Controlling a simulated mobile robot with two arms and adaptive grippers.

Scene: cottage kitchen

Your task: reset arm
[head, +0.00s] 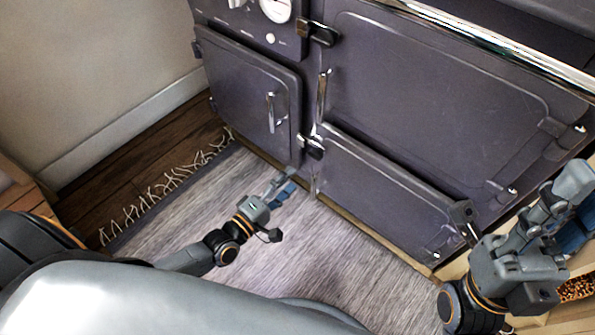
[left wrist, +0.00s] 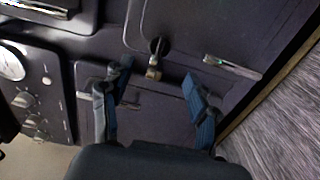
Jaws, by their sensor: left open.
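My left gripper (head: 277,207) reaches in low over the rug in the head view, near the front of the dark stove (head: 430,85). Its fingers are spread with nothing between them; the left wrist view also shows this gripper (left wrist: 156,76) open, with its blue-padded fingers apart in front of the stove doors. My right gripper (head: 572,205) is at the right edge of the head view, close to the stove's lower right corner. Its fingers overlap in this view, so its opening is unclear.
The stove's left door (head: 250,95) and lower right door (head: 390,190) look closed. A chrome rail (head: 490,40) runs along its top. A fringed grey rug (head: 300,245) covers dark floorboards (head: 125,185). A pale wall (head: 90,70) stands at the left.

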